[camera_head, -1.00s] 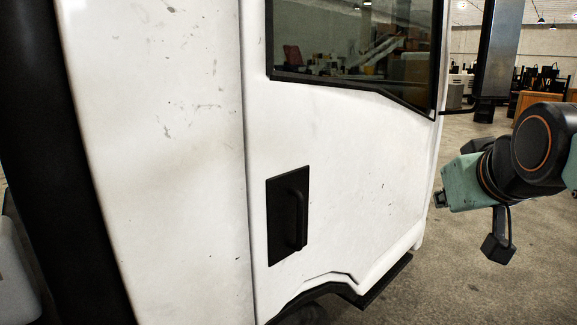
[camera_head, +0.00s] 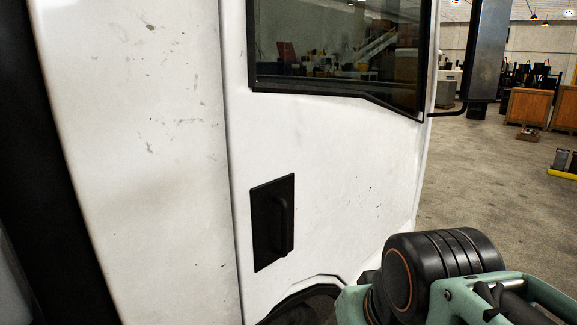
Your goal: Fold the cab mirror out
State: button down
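The cab mirror (camera_head: 487,55) is a tall, dark grey panel at the upper right, just beyond the front edge of the white cab door (camera_head: 330,150). Its top is cut off by the frame. A thin black bracket (camera_head: 447,112) runs from near the window's lower front corner to the mirror's lower end. I cannot tell its exact fold angle. My arm shows at the lower right, below the mirror and apart from it. My gripper is not in view.
A black door handle (camera_head: 272,222) sits in the door, under the dark window (camera_head: 340,45). Open concrete floor (camera_head: 480,180) lies right of the cab. Wooden crates (camera_head: 528,106) and a low yellow-edged object (camera_head: 562,170) stand further back.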

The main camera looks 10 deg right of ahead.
aim_at(489, 25)
jog(key=i+l, duration=0.15)
jog(key=l, duration=0.2)
jog(key=i+l+u, duration=0.1)
jog(key=l, duration=0.25)
jog(key=i+l, duration=0.2)
jog(key=l, duration=0.15)
jog(key=i+l, duration=0.15)
jog(key=l, duration=0.25)
jog(key=i+l+u, duration=0.1)
jog(key=l, duration=0.45)
jog(key=i+l+u, duration=0.1)
jog(key=l, duration=0.5)
jog(key=i+l+u, duration=0.1)
jog(key=i+l, duration=0.15)
jog(key=l, duration=0.3)
jog(key=i+l+u, duration=0.15)
jog(key=l, duration=0.45)
jog(key=l+u, duration=0.15)
jog(key=l, duration=1.05)
jog(key=k+l+u, duration=0.1)
jog(key=l, duration=1.05)
